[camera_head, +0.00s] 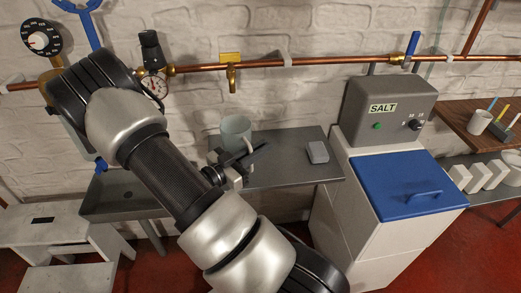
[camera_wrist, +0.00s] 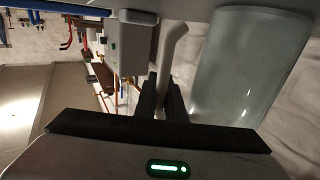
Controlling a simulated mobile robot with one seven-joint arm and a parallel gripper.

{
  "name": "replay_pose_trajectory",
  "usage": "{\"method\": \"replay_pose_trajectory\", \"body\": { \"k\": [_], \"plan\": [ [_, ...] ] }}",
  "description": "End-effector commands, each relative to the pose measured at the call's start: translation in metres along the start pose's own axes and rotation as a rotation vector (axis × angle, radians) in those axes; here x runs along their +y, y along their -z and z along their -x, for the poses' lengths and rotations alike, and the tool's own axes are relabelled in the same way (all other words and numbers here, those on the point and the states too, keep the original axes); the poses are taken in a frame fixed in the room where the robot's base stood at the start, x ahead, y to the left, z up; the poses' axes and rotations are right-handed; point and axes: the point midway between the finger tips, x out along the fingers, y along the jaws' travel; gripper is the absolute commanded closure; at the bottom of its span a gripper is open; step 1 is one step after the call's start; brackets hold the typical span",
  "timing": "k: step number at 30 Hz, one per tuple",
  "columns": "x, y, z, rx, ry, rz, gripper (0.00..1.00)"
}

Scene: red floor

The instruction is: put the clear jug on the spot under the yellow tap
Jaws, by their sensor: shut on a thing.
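The clear jug (camera_head: 236,126) is a pale, see-through vessel at the back of the grey metal counter, below and slightly right of the yellow tap (camera_head: 231,78) on the wall pipe. My gripper (camera_head: 240,163) is at the jug's near side. In the wrist view the jug (camera_wrist: 250,65) fills the upper right, and my gripper's dark fingers (camera_wrist: 160,97) are shut around its handle (camera_wrist: 172,50). My gripper hides part of the jug's base, so I cannot tell whether it touches the counter. No marked spot shows under the tap.
The grey counter (camera_head: 284,172) has free room right of the jug, with a small grey block (camera_head: 317,152) on it. A sink (camera_head: 125,195) adjoins at left. The SALT machine (camera_head: 388,110) with a blue lid stands right. A copper pipe (camera_head: 310,62) runs along the wall.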

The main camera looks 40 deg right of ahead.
Motion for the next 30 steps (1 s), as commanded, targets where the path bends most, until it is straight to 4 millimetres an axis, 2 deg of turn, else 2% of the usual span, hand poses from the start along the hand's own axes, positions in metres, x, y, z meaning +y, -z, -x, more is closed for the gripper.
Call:
{"method": "replay_pose_trajectory", "body": {
  "k": [8, 9, 12, 20, 23, 26, 30],
  "plan": [
    [0.0, -0.004, 0.0, 0.001, 0.0, 0.0, 1.0],
    [0.0, -0.003, 0.0, 0.0, 0.0, 0.0, 0.86],
    [0.0, -0.003, 0.0, 0.0, 0.0, 0.0, 0.72],
    [0.0, -0.002, 0.0, 0.0, 0.0, 0.0, 0.72],
    [0.0, 0.005, 0.0, 0.0, 0.0, -0.001, 0.72],
    [-0.001, 0.002, 0.014, -0.001, 0.004, 0.0, 0.72],
    [-0.001, 0.003, 0.044, -0.001, 0.006, 0.001, 0.72]
  ]
}}
